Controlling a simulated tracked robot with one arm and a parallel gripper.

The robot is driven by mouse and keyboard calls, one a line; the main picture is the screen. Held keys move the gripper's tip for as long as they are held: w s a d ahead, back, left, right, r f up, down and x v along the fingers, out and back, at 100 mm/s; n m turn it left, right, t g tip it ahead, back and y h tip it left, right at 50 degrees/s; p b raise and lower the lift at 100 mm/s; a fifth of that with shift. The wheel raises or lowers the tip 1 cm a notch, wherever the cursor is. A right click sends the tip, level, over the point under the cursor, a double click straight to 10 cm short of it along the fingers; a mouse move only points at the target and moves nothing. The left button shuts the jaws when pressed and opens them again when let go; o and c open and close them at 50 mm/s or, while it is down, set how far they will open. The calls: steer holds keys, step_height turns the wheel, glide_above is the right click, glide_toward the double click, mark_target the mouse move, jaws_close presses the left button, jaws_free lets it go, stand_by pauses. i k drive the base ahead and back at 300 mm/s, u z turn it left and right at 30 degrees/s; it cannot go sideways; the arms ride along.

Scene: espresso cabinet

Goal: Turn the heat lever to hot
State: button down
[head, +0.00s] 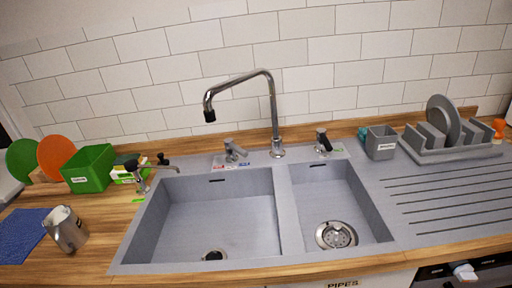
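A grey metal lever (235,151) stands on the sink's back rim, left of the tall tap (274,115). A small label (232,165) with red and blue parts lies at its foot, so it looks like the heat lever. Its exact setting is too small to tell. A second lever (323,142) with a black top and a green mark beside it stands right of the tap. My gripper is not in view, and nothing visible touches either lever.
The grey double sink (283,207) is empty. A small black-topped tap (145,178), a green box (90,168) and a metal jug (66,229) stand at left. A grey cup (380,143) and dish rack (452,152) stand at right. The drainboard (440,190) is clear.

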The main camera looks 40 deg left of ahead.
mark_target(229, 143)
steer(key=u, duration=0.25)
steer(key=i, duration=1)
steer(key=u, duration=0.3)
